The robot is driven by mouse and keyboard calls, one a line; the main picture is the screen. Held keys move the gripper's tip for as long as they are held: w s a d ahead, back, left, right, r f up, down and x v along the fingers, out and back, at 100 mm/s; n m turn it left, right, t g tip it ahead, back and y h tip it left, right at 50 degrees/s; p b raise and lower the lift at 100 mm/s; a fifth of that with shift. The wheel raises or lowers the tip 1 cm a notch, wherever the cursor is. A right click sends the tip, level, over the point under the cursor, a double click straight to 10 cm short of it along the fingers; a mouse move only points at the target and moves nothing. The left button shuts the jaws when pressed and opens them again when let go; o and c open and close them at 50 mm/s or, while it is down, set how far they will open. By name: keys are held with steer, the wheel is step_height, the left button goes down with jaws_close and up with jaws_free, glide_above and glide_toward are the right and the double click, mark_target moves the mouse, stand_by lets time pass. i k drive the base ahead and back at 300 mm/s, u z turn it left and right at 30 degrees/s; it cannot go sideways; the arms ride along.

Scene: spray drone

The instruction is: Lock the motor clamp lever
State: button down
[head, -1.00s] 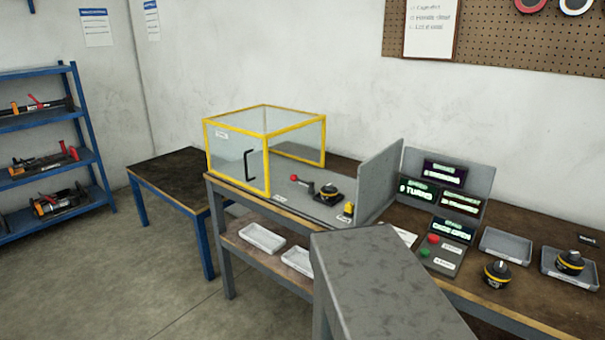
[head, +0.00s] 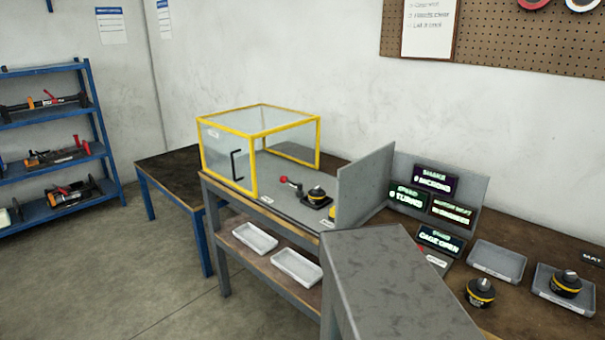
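The motor sits on a dark mount on the grey bench plate (head: 272,189), right of the yellow-framed clear cage (head: 257,148). The lever looks raised at its knob end, but its exact angle is too small to tell. A display (head: 440,239) reads "CAGE OPEN". My gripper is not in view.
A grey slab-topped piece (head: 390,270) fills the lower middle foreground. An upright grey panel (head: 364,185) stands right of the motor. Two similar motors, one loose (head: 480,292) and one in a tray (head: 566,283), are at right. Open floor (head: 130,285) lies lower left.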

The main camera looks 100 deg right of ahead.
mark_target(291, 183)
steer(key=u, duration=0.1)
steer(key=k, duration=1)
steer(key=z, duration=1.8)
steer(key=i, duration=1)
steer(key=k, duration=0.2)
steer(key=z, duration=0.1)
